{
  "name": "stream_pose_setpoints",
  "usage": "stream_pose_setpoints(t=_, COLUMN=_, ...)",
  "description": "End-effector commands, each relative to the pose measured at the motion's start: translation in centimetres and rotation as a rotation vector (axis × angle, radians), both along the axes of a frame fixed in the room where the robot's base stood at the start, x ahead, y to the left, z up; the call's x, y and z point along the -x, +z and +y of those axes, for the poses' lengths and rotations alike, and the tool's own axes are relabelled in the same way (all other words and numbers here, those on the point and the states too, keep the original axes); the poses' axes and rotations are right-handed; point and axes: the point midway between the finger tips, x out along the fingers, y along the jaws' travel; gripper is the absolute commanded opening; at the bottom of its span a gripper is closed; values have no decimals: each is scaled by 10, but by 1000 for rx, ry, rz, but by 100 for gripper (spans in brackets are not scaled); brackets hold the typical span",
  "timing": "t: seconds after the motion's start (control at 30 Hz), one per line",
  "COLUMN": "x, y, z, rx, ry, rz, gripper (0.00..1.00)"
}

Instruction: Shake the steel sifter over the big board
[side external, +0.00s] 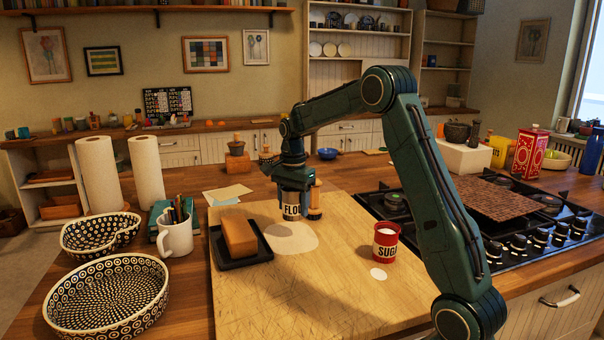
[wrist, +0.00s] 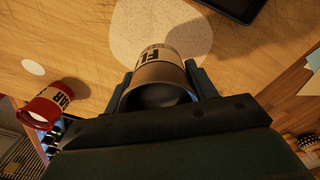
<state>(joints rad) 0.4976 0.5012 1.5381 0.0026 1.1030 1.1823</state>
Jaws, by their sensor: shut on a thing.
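The steel sifter (side external: 291,212), with a pale label reading "FLOU", is upright or nearly so over the big board (side external: 330,300). My gripper (side external: 294,187) comes down from above and is shut on it. In the wrist view the sifter (wrist: 157,68) sits between the two fingers of my gripper (wrist: 162,84), its grey rim and dark inside facing the camera. A pale round patch (side external: 292,239) lies on the board by the sifter's lower end and also shows in the wrist view (wrist: 140,25). I cannot tell how high the sifter is above the board.
A dark tray (side external: 262,257) with a brown block (side external: 239,236) is left of the sifter. A red SUGAR tin (side external: 385,243) and a small white disc (side external: 378,274) are to the right. A wooden-topped object (side external: 315,208) stands close behind. The front of the board is clear.

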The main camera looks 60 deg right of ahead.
Motion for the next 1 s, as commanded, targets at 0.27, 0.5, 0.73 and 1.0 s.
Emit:
stream_pose_setpoints(t=0.27, x=-4, y=0, z=8, rx=0, ry=1, rz=-1, gripper=36)
stream_pose_setpoints(t=0.5, x=-9, y=0, z=17, rx=0, ry=0, rz=-1, gripper=36)
stream_pose_setpoints(t=0.73, x=-8, y=0, z=16, rx=0, ry=0, rz=-1, gripper=36)
stream_pose_setpoints(t=1.0, x=-2, y=0, z=3, rx=0, ry=-2, rz=-1, gripper=36)
